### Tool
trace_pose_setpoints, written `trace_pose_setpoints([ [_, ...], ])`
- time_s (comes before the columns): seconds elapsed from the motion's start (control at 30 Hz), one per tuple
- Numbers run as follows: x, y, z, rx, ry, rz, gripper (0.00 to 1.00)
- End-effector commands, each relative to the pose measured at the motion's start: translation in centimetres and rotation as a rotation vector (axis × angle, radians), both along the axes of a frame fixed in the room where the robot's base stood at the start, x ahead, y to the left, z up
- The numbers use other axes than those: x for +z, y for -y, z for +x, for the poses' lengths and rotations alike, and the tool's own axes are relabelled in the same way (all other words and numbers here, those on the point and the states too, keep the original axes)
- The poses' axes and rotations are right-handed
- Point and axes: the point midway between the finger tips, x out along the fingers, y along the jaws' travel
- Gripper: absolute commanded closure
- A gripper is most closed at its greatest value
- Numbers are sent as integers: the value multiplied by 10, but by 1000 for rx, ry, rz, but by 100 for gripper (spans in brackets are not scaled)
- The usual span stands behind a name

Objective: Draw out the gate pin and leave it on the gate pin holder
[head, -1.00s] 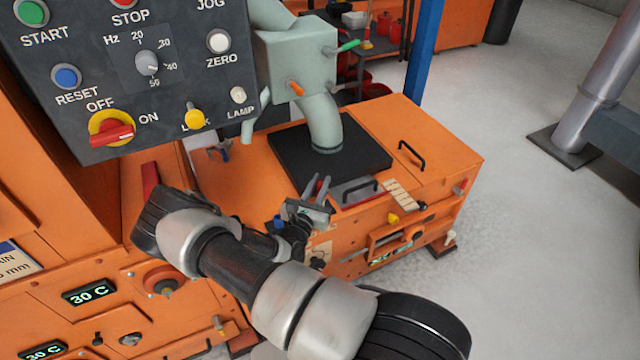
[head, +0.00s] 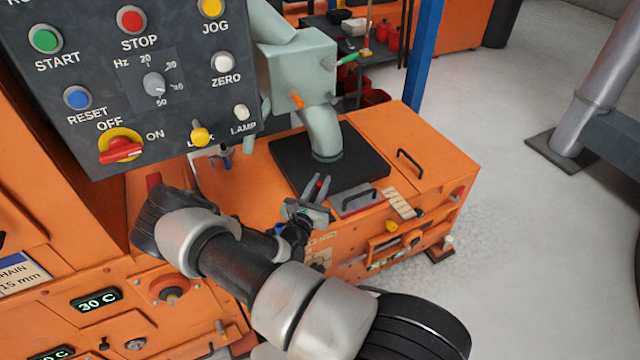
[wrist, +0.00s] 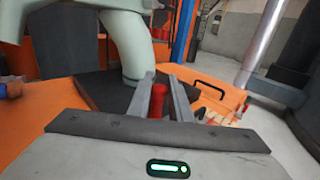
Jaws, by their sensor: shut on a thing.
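My gripper (head: 319,187) is over the front part of the orange box, in front of the grey-green spout. In the wrist view its two grey fingers (wrist: 163,92) are shut on a red, round-headed piece (wrist: 157,102), which looks like the gate pin. Its lower part is hidden behind the gripper body, so I cannot tell whether it still sits in a hole. A small red spot between the fingers also shows in the head view. I cannot tell for certain which part is the gate pin holder.
The orange box (head: 440,155) carries a black plate (head: 285,170) under the spout (head: 322,135) and black handles (head: 410,162). A control panel (head: 190,110) hangs at upper left. A blue post (head: 425,50) stands behind. Grey floor (head: 520,220) at right is open.

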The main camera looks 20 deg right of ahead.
Motion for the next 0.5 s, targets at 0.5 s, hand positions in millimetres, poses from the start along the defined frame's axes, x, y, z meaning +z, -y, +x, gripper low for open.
trace_pose_setpoints([
  [0.5, 10, 0, 0, 0, 1, -1, 100],
])
